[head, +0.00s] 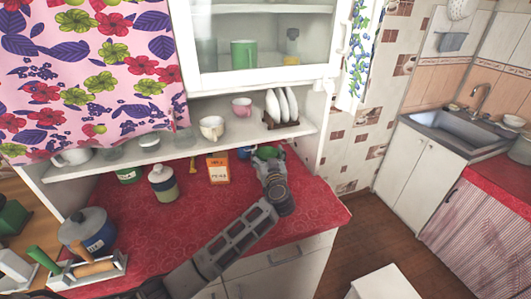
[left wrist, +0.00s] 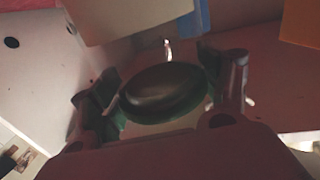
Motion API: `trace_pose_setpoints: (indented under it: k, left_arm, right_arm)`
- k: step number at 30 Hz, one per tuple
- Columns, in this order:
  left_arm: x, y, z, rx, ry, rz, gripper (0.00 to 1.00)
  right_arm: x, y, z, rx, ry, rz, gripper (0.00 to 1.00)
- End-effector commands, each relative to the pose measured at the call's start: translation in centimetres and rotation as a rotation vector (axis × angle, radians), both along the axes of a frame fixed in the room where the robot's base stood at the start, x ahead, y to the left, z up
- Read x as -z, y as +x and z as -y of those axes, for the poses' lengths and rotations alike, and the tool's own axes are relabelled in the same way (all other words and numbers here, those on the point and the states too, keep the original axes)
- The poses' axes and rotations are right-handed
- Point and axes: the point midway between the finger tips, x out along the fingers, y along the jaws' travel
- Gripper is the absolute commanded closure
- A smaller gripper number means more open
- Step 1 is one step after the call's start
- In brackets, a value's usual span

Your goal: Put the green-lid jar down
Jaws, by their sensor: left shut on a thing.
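My left gripper (head: 267,158) reaches across the red counter (head: 310,210) to the back, near the cabinet shelf. It is shut on the green-lid jar (head: 266,151), and in the head view only the jar's green top shows past the fingers. In the left wrist view the dark green lid (left wrist: 165,90) lies between the two fingers of my left gripper (left wrist: 160,95), with a pale strip of jar below it. Whether the jar's base touches the counter is hidden. My right gripper is not in view.
An orange box (head: 218,169) stands left of the gripper. A blue item (head: 244,153) is close beside the gripper. The shelf (head: 180,150) above holds cups. The counter's right part is clear.

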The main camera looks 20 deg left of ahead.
Motion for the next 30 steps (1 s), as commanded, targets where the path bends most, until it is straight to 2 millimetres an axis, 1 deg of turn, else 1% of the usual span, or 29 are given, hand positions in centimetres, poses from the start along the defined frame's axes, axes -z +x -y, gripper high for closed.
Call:
trace_pose_setpoints:
  k: [7, 10, 20, 22, 24, 30]
  left_arm:
    - [-0.2, 0.1, 0.0, 0.000, 0.000, 0.003, 0.84]
    - [-0.2, 0.5, -0.2, -0.001, 0.001, 0.003, 0.84]
    - [-0.2, 3.6, -1.7, -0.002, 0.002, 0.004, 0.84]
    - [0.7, 3.5, -1.7, 0.000, 0.003, 0.000, 0.84]
    - [1.1, 3.5, -1.7, 0.000, 0.001, 0.000, 0.84]
    - [1.4, 3.5, -1.6, 0.000, 0.001, 0.002, 0.84]
  right_arm:
    - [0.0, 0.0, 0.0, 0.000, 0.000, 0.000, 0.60]
    - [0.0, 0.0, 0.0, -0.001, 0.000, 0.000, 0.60]
    - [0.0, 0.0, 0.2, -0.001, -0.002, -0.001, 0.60]
    - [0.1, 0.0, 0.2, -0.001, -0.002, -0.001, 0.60]
    - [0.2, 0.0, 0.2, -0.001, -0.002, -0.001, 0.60]
    - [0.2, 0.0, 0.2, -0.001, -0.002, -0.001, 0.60]
